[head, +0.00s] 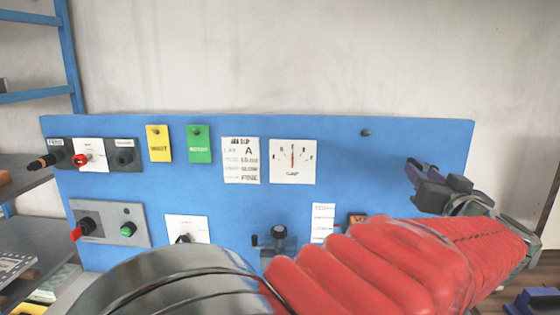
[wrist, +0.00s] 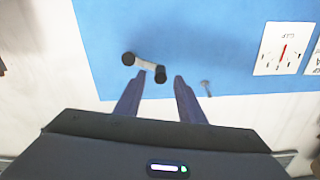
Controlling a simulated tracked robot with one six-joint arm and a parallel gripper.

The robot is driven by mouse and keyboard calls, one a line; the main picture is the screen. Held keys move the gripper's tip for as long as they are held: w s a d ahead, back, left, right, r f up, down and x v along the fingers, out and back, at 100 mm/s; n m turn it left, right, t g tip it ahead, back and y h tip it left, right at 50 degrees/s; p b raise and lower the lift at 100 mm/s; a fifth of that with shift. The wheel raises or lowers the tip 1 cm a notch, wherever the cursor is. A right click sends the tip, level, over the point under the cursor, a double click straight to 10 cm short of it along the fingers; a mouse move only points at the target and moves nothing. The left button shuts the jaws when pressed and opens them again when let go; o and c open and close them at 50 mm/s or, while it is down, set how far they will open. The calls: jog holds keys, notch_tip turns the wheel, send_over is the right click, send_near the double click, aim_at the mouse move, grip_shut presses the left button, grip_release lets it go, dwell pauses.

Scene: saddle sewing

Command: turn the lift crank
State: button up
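A small crank (wrist: 148,65) with a pale arm and a black knob at each end is fixed to the blue panel in the wrist view, near the panel's side edge. I take it for the lift crank. In the head view my gripper seems to cover it. My gripper (wrist: 159,76) is open, its two dark fingers apart, pointing at the panel. The nearer black knob shows between the fingertips; I cannot tell whether they touch it. In the head view my gripper (head: 433,174) is in front of the panel's right part.
The blue panel (head: 340,190) also carries a gauge (head: 293,162), a text card (head: 241,161), yellow and green tags, knobs at the left and a dark lever fitting (head: 278,240) low in the middle. A peg (head: 366,133) sticks out near the top edge. A shelf rack stands left.

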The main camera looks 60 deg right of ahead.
jog(key=v, duration=1)
jog(key=shift+a, duration=0.25)
jog(key=shift+s, duration=0.1)
jog(key=shift+c, duration=0.2)
